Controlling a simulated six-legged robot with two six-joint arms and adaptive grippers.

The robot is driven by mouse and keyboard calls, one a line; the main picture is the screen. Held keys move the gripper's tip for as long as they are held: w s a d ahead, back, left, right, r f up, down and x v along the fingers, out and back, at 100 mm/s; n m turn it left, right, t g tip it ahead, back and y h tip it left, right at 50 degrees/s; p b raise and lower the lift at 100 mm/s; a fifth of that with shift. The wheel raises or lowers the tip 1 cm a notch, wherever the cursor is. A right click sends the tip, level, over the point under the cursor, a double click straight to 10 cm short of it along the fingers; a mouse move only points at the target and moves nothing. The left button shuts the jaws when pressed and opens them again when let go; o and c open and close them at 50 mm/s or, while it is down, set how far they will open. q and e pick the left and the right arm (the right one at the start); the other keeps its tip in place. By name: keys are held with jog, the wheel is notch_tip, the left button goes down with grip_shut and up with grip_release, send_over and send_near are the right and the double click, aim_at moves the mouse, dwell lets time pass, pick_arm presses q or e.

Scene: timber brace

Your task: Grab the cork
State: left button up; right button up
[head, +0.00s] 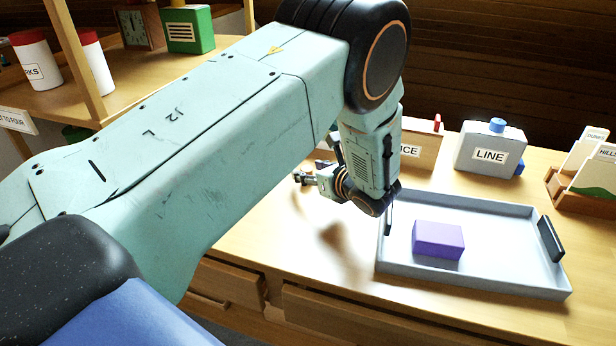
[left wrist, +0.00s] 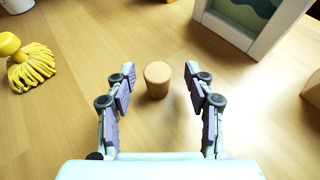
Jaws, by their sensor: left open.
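The cork (left wrist: 157,80) is a small tan tapered piece on the wooden surface in the left wrist view. It stands just ahead of and between the fingertips of my left gripper (left wrist: 163,80), apart from both fingers. My left gripper is open with nothing between its pads. In the head view my left gripper (head: 302,178) shows small beyond my large arm link, over the table. I cannot make out the cork in the head view. My right gripper is in neither view.
A grey tray (head: 500,281) with a purple block (head: 438,239) lies at the right of the table (head: 290,250). A grey box labelled LINE (head: 489,153) stands behind it. In the left wrist view, a yellow mop-like thing (left wrist: 30,66) is at left and a framed panel (left wrist: 246,22) at upper right.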

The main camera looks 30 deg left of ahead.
pick_arm(q)
jog(key=shift+x, duration=1)
jog(key=shift+s+d+r, duration=0.2)
jog(key=shift+s+d, duration=0.1)
jog(key=shift+s, duration=0.05)
jog(key=shift+c, duration=0.3)
jog(key=shift+w+a+f, duration=0.15)
jog(key=shift+a+f, duration=0.05)
jog(key=shift+a, duration=0.05)
jog(key=c, duration=0.4)
jog(key=shift+d+r, duration=0.15)
jog(key=shift+d, duration=0.05)
jog(key=c, duration=0.4)
jog(key=shift+a, duration=0.1)
